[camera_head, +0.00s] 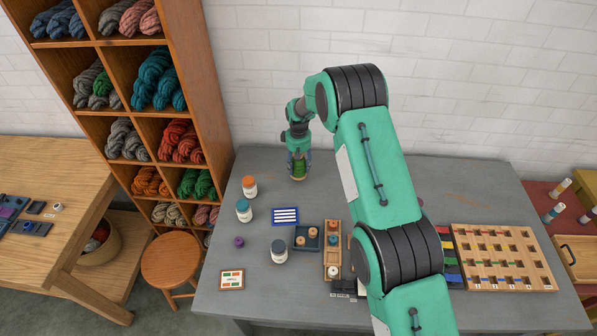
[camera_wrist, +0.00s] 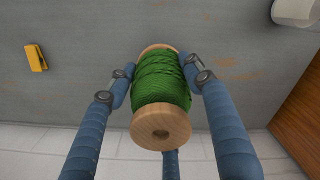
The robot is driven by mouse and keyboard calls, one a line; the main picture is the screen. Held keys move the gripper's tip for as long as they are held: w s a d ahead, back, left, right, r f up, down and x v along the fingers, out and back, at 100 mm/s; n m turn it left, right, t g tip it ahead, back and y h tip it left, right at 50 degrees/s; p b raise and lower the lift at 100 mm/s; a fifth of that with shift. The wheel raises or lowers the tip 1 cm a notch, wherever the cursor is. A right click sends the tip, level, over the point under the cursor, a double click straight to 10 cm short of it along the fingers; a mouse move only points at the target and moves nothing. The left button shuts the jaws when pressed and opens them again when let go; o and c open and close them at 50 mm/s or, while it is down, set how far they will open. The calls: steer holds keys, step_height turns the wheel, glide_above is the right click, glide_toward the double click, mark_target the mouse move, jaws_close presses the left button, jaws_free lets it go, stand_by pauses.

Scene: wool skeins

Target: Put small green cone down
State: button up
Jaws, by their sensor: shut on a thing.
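The small green cone shows as a spool of green yarn with pale wooden ends, in the wrist view (camera_wrist: 160,85) and in the head view (camera_head: 299,170). My gripper (camera_head: 298,163) has its blue fingers closed around the spool's sides. In the wrist view my gripper (camera_wrist: 163,85) has a finger at the left and one at the right of the yarn, and a third partly hidden behind the spool. The spool is over the back left part of the grey table (camera_head: 335,178). I cannot tell whether its far end touches the tabletop.
An orange-lidded jar (camera_head: 249,187) and a teal-lidded jar (camera_head: 244,211) stand left of my gripper. A blue striped tray (camera_head: 285,215) lies in front. A yellow object (camera_wrist: 36,57) lies on the table. The wooden shelf (camera_head: 200,110) rises at left. My arm hides the table's middle.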

mark_target(299, 171)
steer(key=shift+f, duration=0.1)
steer(key=shift+f, duration=1.65)
steer(key=shift+f, duration=0.1)
steer(key=o, duration=1.3)
steer(key=shift+o, duration=0.2)
step_height(299, 171, up, 12)
steer(key=shift+f, duration=0.25)
steer(key=shift+r, duration=0.35)
